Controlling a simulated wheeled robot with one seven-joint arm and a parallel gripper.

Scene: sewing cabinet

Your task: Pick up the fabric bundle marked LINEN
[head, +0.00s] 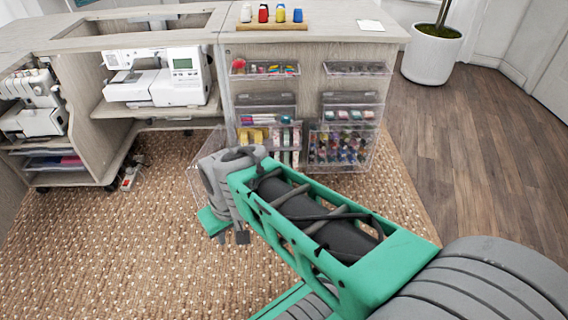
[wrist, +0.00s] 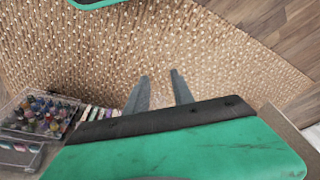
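I cannot make out a fabric bundle marked LINEN in either view; no such label is readable. Flat coloured items (head: 55,162), possibly folded fabric, lie on the low shelf at the left of the head view, too small to identify. My gripper shows in the wrist view (wrist: 159,78) with its two grey fingers apart and nothing between them, above the woven rug. In the head view my arm reaches toward the cabinet's front, and the gripper is partly hidden by the arm.
The sewing cabinet (head: 310,48) carries clear bins (head: 345,148) of thread spools on its front. A sewing machine (head: 155,80) stands in its bay, a serger (head: 35,100) at the left. A potted plant (head: 430,55) stands at the back right.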

